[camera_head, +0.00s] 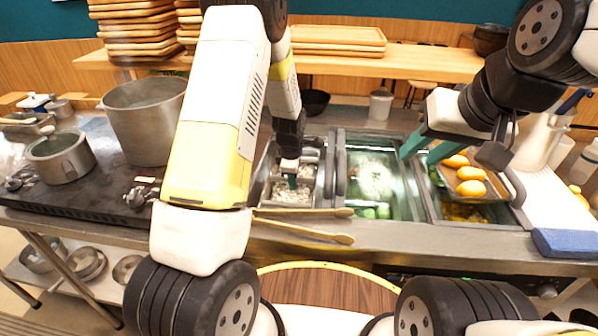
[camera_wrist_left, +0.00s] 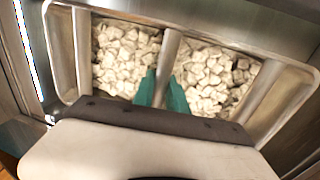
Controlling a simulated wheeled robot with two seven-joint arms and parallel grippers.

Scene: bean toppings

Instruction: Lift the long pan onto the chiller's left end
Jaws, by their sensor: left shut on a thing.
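The long pan (camera_head: 319,186) is steel and holds pale chunks, at the left end of the chiller (camera_head: 395,228). In the left wrist view a steel bar crosses the middle of the pan (camera_wrist_left: 82,45), with pale chunks on both sides. My left gripper (camera_head: 291,182) reaches down into the pan; its teal fingers (camera_wrist_left: 163,92) are shut on that bar. I cannot tell whether the pan rests fully in the chiller or hangs slightly above it. My right gripper (camera_head: 428,149) is open, its teal fingers apart, beside a tray of orange-yellow pieces.
A glass-like bin with green contents (camera_head: 375,185) is right of the pan. The tray (camera_head: 492,196) sits over the right bin. A large pot (camera_head: 145,120) stands on the stove at left. A blue cloth (camera_head: 565,243) lies at right.

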